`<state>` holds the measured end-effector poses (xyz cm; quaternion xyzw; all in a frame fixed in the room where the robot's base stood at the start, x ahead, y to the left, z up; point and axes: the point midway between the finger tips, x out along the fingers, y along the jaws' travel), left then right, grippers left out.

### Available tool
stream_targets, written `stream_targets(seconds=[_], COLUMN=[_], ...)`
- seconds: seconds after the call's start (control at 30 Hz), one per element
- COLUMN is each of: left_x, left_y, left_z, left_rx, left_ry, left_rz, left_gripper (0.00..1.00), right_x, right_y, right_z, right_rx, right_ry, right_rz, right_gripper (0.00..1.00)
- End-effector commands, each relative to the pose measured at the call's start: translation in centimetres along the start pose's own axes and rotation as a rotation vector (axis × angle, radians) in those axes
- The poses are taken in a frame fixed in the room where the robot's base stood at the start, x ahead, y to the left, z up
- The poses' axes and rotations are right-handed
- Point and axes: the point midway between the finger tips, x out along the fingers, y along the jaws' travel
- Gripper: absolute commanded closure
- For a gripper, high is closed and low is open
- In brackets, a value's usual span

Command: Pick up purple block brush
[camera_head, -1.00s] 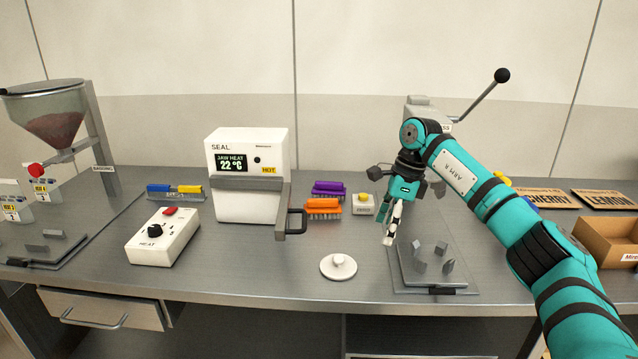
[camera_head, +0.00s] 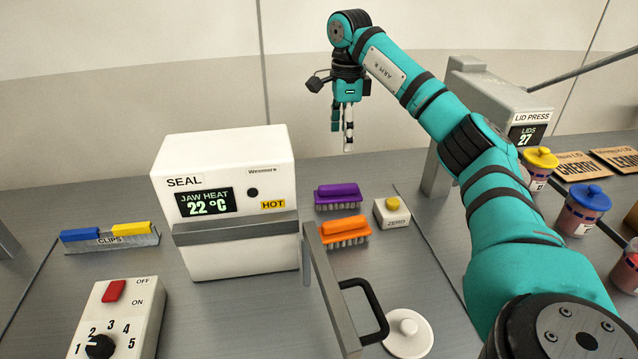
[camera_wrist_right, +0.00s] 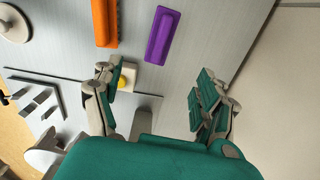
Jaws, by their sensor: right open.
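The purple block brush (camera_head: 338,196) lies on the steel counter, bristles down, just right of the white sealer. It also shows in the right wrist view (camera_wrist_right: 163,35), ahead of my fingers. An orange block brush (camera_head: 344,230) lies in front of it, nearer to me, and shows at the top left of the wrist view (camera_wrist_right: 105,22). My right gripper (camera_head: 343,140) hangs above and behind the purple brush, fingers pointing down. Its fingers stand wide apart and empty in the wrist view (camera_wrist_right: 158,92). My left gripper is not in view.
The sealer (camera_head: 226,160) with its bar and black handle stands left of the brushes. A white ZERO button box (camera_head: 393,216) sits close on their right. A white knobbed lid (camera_head: 408,332) lies in front. The lid press (camera_head: 500,105) stands at right.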

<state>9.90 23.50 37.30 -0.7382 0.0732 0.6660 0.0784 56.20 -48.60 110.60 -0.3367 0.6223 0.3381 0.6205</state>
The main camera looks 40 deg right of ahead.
Motion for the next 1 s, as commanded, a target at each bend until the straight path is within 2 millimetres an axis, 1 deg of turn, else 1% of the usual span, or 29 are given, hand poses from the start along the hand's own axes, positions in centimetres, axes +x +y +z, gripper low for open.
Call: stream_targets(seconds=[0.03, 0.17, 0.3, 0.5, 0.63, 0.87, 1.0], left_x=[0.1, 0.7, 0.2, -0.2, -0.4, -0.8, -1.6], left_y=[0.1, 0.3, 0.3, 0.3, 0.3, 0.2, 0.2], left_z=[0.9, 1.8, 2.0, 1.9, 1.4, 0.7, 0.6], left_rx=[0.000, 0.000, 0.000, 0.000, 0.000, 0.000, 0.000], left_ry=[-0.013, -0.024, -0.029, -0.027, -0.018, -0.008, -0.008], left_rz=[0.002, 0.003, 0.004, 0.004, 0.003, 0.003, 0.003], left_gripper=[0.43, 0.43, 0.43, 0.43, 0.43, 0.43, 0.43], right_x=[0.5, 2.8, 5.6, 9.7, 11.4, 12.9, 14.9], right_y=[0.0, 0.1, 0.1, 0.1, 0.0, 0.0, -0.1], right_z=[-0.1, -0.1, -0.2, -0.1, 0.0, 0.3, 0.9], right_rx=[0.000, 0.000, 0.000, 0.000, 0.000, -0.001, -0.001], right_ry=[0.003, 0.005, 0.005, 0.004, 0.003, 0.002, 0.002], right_rz=[0.002, 0.006, 0.005, 0.004, 0.002, 0.004, 0.005], right_gripper=[0.25, 0.25, 0.25, 0.25, 0.25, 0.25, 0.25])
